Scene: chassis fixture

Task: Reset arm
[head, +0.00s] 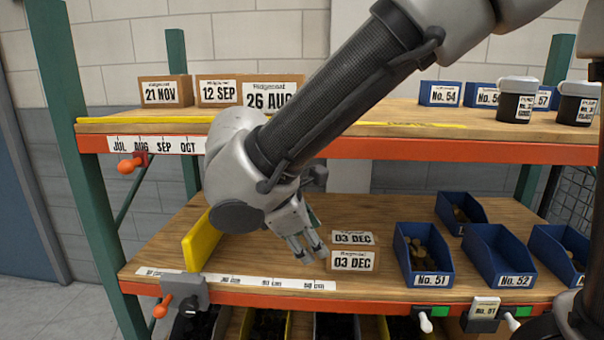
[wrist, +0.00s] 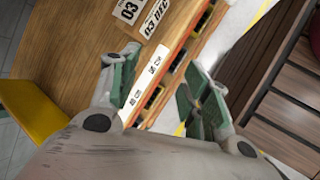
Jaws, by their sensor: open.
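A 03 DEC box (wrist: 150,18) also shows at the top of the wrist view. My arm reaches down across the middle of the head view and hides part of both shelves.
A yellow upright divider (head: 203,240) stands left of my gripper. Blue bins, one marked No. 51 (head: 424,255) and one marked No. 52 (head: 500,256), sit to the right. The upper shelf (head: 500,138) holds dated boxes (head: 165,91), blue bins and dark jars (head: 516,100).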

